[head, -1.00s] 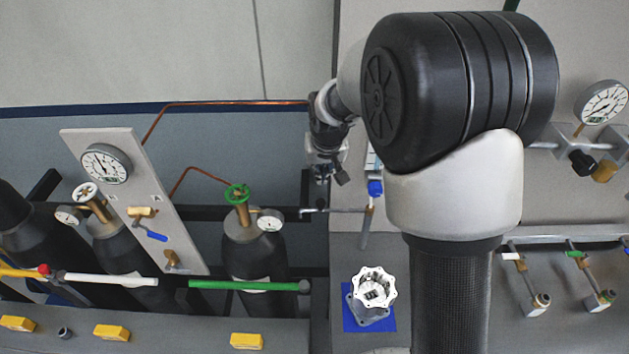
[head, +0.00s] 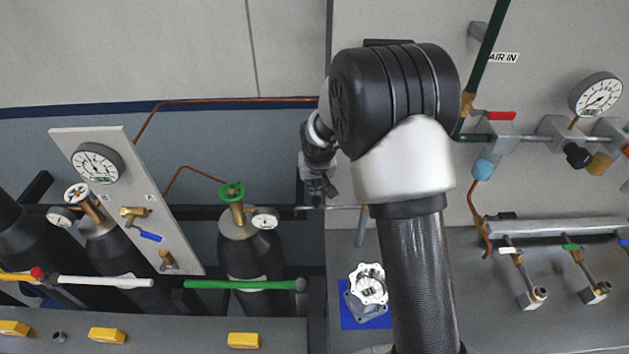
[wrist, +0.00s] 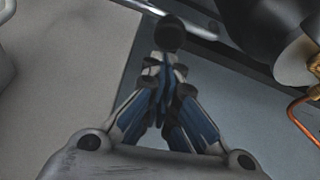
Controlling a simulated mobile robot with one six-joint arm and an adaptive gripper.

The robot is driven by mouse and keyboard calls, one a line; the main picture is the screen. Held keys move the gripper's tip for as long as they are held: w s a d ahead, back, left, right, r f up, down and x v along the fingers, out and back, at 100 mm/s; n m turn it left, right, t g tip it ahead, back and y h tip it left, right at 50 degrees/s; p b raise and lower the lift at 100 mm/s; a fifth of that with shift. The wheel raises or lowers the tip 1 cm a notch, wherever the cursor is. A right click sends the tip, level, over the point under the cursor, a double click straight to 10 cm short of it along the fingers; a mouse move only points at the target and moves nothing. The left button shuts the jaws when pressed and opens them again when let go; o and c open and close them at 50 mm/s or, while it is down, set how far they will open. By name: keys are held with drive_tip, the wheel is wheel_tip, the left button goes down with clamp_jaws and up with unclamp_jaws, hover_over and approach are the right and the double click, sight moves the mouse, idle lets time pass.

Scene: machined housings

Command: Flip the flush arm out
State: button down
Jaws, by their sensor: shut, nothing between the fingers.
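A thin grey horizontal arm (head: 345,207) reaches left from the top of a grey post (head: 361,232) beside the bench in the head view; I take it for the flush arm. My robot arm hides its right end. My gripper (head: 318,197) is just above the left part of this arm; whether they touch I cannot tell. In the wrist view my gripper (wrist: 168,85) is shut and empty, its blue-and-white fingers meeting in the middle. A dark round end (wrist: 169,34) shows just beyond the fingertips; I cannot tell what it belongs to.
A machined housing (head: 367,284) sits on a blue mat (head: 350,318) on the grey bench below. A dark gas cylinder (head: 252,250) with a green handwheel (head: 232,191) stands to the left. Pipes, valves and a gauge (head: 596,95) are on the right wall panel.

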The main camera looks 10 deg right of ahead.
sight(313, 199)
drive_tip(key=shift+s+a, duration=0.1)
drive_tip(key=shift+s, duration=0.05)
drive_tip(key=shift+s+a+n, duration=0.1)
drive_tip(key=shift+s+n, duration=0.2)
drive_tip(key=shift+s+b, duration=0.1)
drive_tip(key=shift+b, duration=0.2)
drive_tip(key=shift+s+a+f+n+y+b, duration=0.15)
drive_tip(key=shift+s+n+y+b, duration=0.15)
drive_tip(key=shift+s+n, duration=0.25)
drive_tip(key=shift+s+a+r+n+y+b, duration=0.1)
drive_tip(key=shift+s+a+n+y+b, duration=0.1)
drive_tip(key=shift+s+n+b, duration=0.3)
drive_tip(key=s+d+n+g+y+b, duration=0.1)
drive_tip(key=s+d+n+b, duration=0.3)
drive_tip(key=s+b, duration=0.4)
drive_tip(key=s+d+n+g+y+b, duration=0.1)
drive_tip(key=s+d+n+b, duration=0.4)
drive_tip(key=s+n+b, duration=0.2)
drive_tip(key=shift+s+y+b, duration=0.4)
drive_tip(key=shift+s+b, duration=0.2)
drive_tip(key=shift+s, duration=0.3)
drive_tip(key=shift+d, duration=0.15)
